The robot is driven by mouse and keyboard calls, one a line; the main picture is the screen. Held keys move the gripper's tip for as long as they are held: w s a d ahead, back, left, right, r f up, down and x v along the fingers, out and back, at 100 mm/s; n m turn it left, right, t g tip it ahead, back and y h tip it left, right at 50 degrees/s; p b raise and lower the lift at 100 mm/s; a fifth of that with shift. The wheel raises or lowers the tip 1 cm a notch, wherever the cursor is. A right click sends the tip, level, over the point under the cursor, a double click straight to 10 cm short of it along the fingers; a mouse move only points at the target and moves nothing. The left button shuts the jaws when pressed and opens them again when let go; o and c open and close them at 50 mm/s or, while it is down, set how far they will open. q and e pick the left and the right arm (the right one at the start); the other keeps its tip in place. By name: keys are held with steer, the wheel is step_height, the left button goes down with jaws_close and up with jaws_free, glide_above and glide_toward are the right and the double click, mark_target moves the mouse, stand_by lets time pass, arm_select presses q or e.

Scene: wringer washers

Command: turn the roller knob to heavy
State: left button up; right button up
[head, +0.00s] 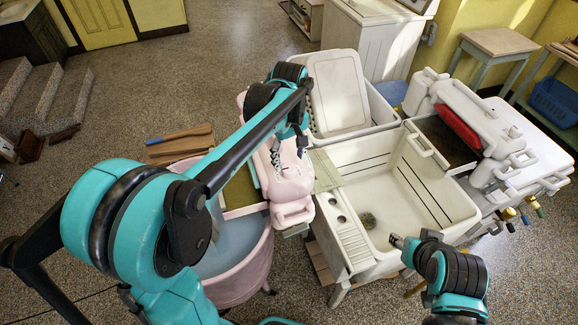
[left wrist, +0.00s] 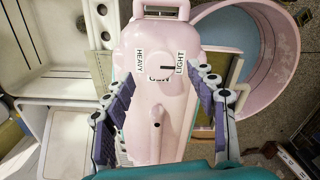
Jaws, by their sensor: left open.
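The pink wringer head (head: 292,188) stands over the pink washer tub (head: 238,275). In the left wrist view, the wringer head (left wrist: 150,100) carries a dial marked HEAVY at left and LIGHT at right, with a partly legible label between. The roller knob (left wrist: 160,68) is pale, and its dark pointer line points right, at LIGHT. My left gripper (head: 290,148) is above the wringer head. In the left wrist view its open fingers (left wrist: 165,80) are on either side of the head and knob, with nothing held. My right gripper (head: 397,240) is at the lower right, near the sink's front edge.
A white double sink (head: 375,155) stands right of the pink washer, with a washboard (head: 352,240) at its left side. A white wringer washer (head: 540,150) is at the far right. Wooden-topped side tables (head: 500,41) stand behind. Floor at the left is mostly open.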

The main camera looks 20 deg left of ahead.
mark_target(289, 168)
arm_select(q)
step_height(289, 168, down, 5)
steer(key=shift+f+b, duration=0.1)
steer(key=shift+b, duration=0.25)
steer(key=c, duration=1.2)
